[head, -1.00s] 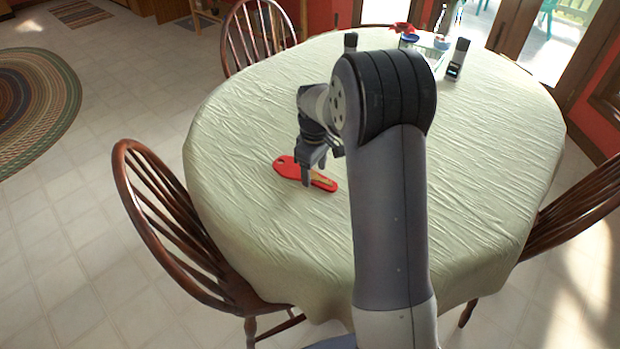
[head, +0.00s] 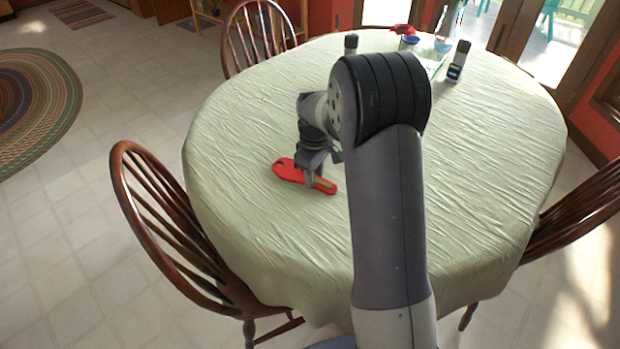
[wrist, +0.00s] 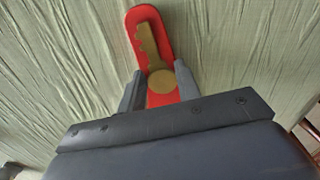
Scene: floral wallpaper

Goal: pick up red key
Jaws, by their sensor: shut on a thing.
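The red key (head: 287,171) is a flat red piece with a rounded end and a gold key shape on it. It lies on the pale green tablecloth, left of the middle of the table. My gripper (head: 315,184) is down over it, with its fingers at the key's sides. In the wrist view the red key (wrist: 133,18) runs up from between the fingers, with the gold shape facing me. My gripper (wrist: 159,88) is shut on the red key there, one finger against each side. The key's near end is hidden by my gripper's body.
The tablecloth-covered table (head: 240,130) is mostly clear around the key. At its far side stand a dark-and-silver device (head: 458,62), a blue cup (head: 409,41) and a red flower (head: 403,29). Wooden chairs stand at the left (head: 180,235), back (head: 258,35) and right (head: 580,215).

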